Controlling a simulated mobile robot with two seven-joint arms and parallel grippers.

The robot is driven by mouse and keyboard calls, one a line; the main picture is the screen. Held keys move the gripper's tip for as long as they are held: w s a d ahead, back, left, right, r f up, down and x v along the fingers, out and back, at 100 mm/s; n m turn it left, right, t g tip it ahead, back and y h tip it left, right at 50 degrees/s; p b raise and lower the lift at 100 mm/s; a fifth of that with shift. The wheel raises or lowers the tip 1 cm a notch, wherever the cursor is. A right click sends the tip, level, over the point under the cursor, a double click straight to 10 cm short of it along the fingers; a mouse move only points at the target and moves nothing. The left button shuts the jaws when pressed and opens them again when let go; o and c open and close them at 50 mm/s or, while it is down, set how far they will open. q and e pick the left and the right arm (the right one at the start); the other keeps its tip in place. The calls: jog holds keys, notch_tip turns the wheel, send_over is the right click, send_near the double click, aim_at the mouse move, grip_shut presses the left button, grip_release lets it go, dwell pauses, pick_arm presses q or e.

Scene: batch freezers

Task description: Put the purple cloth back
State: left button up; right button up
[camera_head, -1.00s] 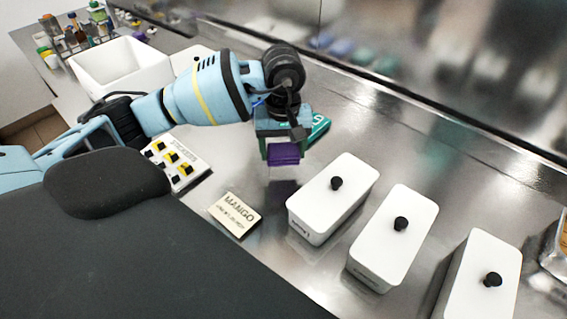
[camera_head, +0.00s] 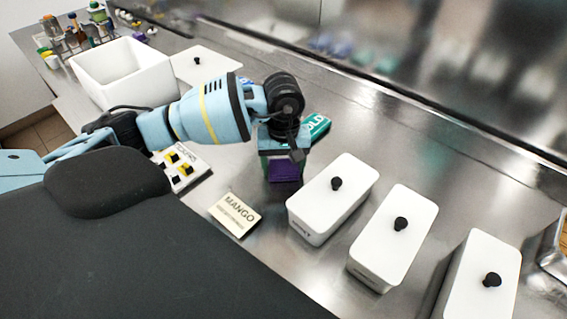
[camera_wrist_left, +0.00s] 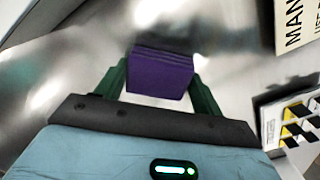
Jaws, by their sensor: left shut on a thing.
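The purple cloth (camera_head: 285,171) is a small folded block. My left gripper (camera_head: 283,162) is shut on it, pointing down over the steel counter (camera_head: 262,262), left of the nearest white lidded tub. In the left wrist view the cloth (camera_wrist_left: 160,73) sits between the two green fingers of my left gripper (camera_wrist_left: 160,80). Whether its underside touches the counter I cannot tell. My right gripper does not show in any view.
White lidded tubs (camera_head: 333,198) with black knobs stand to the right. A "MANGO" card (camera_head: 234,214) lies in front, a yellow-and-black switch panel (camera_head: 182,166) to the left. A teal box (camera_head: 318,127) lies behind the gripper. An open white bin (camera_head: 122,72) stands at the back left.

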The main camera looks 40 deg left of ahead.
aim_at(283, 166)
pick_arm(q)
jog(key=o, duration=0.9)
jog(key=shift+f, duration=0.1)
jog(key=shift+o, duration=0.2)
notch_tip(283, 166, up, 12)
jog(key=shift+r, duration=0.2)
jog(key=shift+f, duration=0.1)
